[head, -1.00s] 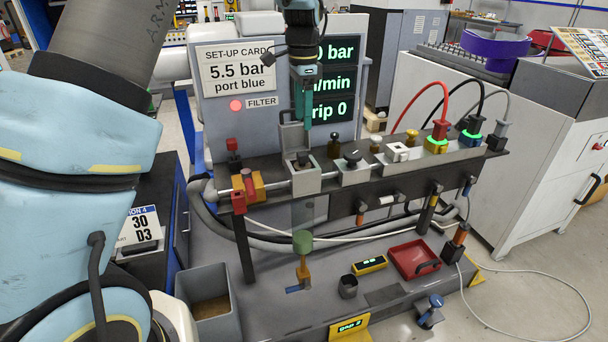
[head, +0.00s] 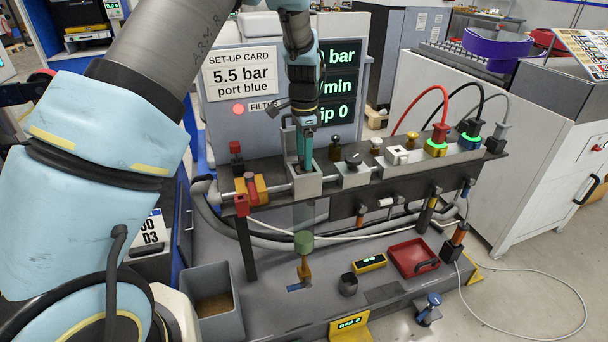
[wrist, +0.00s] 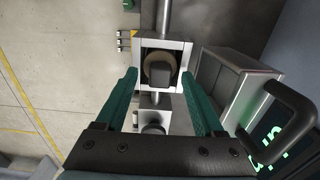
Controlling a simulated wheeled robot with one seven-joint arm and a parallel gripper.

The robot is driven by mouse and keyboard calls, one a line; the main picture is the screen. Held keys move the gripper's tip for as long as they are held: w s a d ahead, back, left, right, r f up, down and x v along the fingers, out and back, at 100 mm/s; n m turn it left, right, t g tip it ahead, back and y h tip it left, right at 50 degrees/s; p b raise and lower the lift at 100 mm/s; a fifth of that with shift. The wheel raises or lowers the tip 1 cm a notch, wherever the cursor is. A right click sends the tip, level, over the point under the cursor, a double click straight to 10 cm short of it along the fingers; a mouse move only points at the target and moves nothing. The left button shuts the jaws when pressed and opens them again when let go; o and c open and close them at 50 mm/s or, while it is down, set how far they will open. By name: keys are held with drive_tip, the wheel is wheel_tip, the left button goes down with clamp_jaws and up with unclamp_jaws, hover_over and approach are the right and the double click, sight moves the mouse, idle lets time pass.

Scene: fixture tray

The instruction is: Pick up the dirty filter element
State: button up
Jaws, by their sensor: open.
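The filter element (wrist: 151,65) sits in the square metal housing (wrist: 177,52), seen from above in the wrist view as a tan ring with a dark block-shaped top. In the head view the housing (head: 308,188) is on the dark rail, and my gripper hides the element. My gripper (head: 304,162) points down at the housing's open top. In the wrist view its green fingers (wrist: 159,74) are apart, one on each side of the element's dark top. I see no clear contact with it.
A hinged bracket (head: 288,136) stands up behind the housing. A valve with a dark knob (head: 353,160) is just right of it, and a red and yellow fitting (head: 251,188) is on the left. A grey bin (head: 212,301) and a red tray (head: 413,259) are below.

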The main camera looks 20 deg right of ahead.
drive_tip(key=shift+c, duration=0.2)
clamp_jaws()
idle(1.1)
